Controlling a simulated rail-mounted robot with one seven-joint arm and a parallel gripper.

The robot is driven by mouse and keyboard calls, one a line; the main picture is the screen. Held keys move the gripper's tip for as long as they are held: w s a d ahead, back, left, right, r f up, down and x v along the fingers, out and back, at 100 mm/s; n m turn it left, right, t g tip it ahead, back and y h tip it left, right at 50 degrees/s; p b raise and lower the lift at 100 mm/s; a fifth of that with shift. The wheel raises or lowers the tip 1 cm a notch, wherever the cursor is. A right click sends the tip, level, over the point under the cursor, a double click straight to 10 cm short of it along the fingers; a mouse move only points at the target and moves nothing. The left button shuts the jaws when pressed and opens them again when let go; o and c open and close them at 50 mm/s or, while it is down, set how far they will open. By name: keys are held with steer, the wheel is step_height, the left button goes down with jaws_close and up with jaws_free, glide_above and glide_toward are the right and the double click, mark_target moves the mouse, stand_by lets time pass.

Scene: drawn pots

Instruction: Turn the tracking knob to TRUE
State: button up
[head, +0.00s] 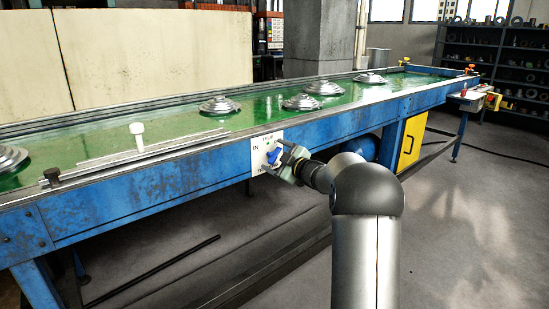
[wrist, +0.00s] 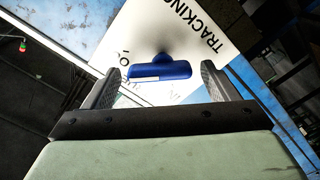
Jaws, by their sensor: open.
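The tracking knob (head: 273,155) is a blue bar-shaped handle on a white label plate (head: 258,158) on the side of the blue conveyor frame. In the head view the plate reads TRUE at the top and IN at the left; its lower lettering is partly hidden by my gripper (head: 283,161). In the wrist view the knob (wrist: 160,69) lies nearly level, with a white mark toward its left end. My gripper (wrist: 161,72) is open, one finger at each end of the knob, with a visible gap on both sides. TRACKING is legible on the plate (wrist: 205,22) there.
The conveyor's green belt (head: 180,124) carries several stacked grey metal discs. A white post (head: 137,136) and a black knob (head: 53,177) stand by a near rail. A yellow panel (head: 411,142) is farther right under the frame. The floor (head: 460,220) at right is clear.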

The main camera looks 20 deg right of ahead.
steer(key=shift+w+a, duration=0.15)
steer(key=shift+w, duration=0.35)
steer(key=c, duration=1)
steer(key=n+b, duration=0.2)
steer(key=n, duration=0.1)
steer(key=n+b, duration=0.1)
steer(key=b, duration=0.1)
steer(key=shift+a+f, duration=0.1)
steer(key=shift+f, duration=0.2)
steer(key=n+b, duration=0.3)
steer(key=n, duration=0.1)
steer(key=shift+s+a, duration=0.1)
steer(key=shift+r+n, duration=0.1)
steer(key=shift+n, duration=0.3)
